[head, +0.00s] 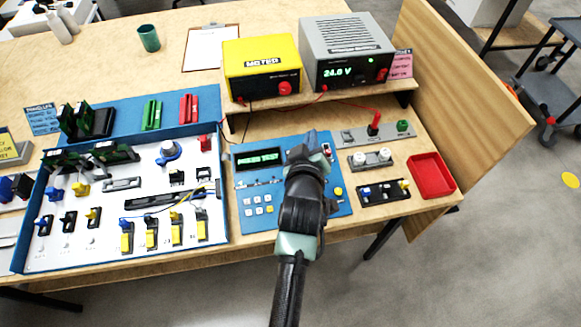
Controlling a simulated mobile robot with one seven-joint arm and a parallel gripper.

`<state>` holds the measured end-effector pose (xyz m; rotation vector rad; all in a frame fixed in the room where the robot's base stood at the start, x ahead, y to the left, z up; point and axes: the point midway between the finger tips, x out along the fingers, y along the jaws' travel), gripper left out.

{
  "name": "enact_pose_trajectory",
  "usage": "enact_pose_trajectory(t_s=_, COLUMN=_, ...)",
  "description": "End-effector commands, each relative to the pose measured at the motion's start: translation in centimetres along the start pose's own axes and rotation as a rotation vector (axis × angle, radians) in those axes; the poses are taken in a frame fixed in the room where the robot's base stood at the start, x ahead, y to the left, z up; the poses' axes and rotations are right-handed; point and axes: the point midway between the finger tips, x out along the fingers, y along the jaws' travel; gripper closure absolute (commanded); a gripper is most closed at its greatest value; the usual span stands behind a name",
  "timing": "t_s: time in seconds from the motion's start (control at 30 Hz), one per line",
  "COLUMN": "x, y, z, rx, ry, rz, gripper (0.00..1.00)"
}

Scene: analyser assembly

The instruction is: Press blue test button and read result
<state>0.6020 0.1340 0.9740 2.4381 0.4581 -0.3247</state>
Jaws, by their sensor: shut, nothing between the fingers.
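The blue analyser panel (243,181) lies flat on the bench, right of the blue-edged tray. Its dark display (260,158) shows green text too small to read. A group of small pale buttons (258,204) sits on its lower left. A yellow button (338,191) and a small red part (326,150) are on its right side. My gripper (302,155) is shut and empty over the panel, just right of the display. My arm covers the middle of the panel; I cannot make out a blue test button or tell whether the fingertips touch anything.
A yellow meter (261,66) and a grey power supply (347,52) reading 24.0 V stand on a shelf behind. The tray (112,264) holds several parts at left. Small fixtures and a red bin (431,175) lie at right. A red wire runs behind the panel.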

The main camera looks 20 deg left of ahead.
Motion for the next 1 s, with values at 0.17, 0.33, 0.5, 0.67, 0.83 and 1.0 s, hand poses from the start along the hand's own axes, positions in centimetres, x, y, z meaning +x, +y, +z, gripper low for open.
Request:
enact_pose_trajectory(t_s=0.17, x=-1.7, y=-2.8, z=1.1, rx=-0.062, ry=-0.08, rz=-0.094, gripper=1.0)
enact_pose_trajectory(t_s=0.33, x=-2.8, y=-4.9, z=2.6, rx=-0.104, ry=-0.126, rz=-0.153, gripper=1.0)
enact_pose_trajectory(t_s=0.5, x=-3.3, y=-6.0, z=3.4, rx=-0.122, ry=-0.144, rz=-0.178, gripper=1.0)
enact_pose_trajectory(t_s=0.67, x=-3.3, y=-6.2, z=3.6, rx=-0.125, ry=-0.147, rz=-0.182, gripper=1.0)
enact_pose_trajectory(t_s=0.83, x=-3.3, y=-6.2, z=3.6, rx=-0.124, ry=-0.147, rz=-0.182, gripper=1.0)
enact_pose_trajectory(t_s=1.0, x=-3.1, y=-6.4, z=3.9, rx=-0.124, ry=-0.146, rz=-0.181, gripper=1.0)
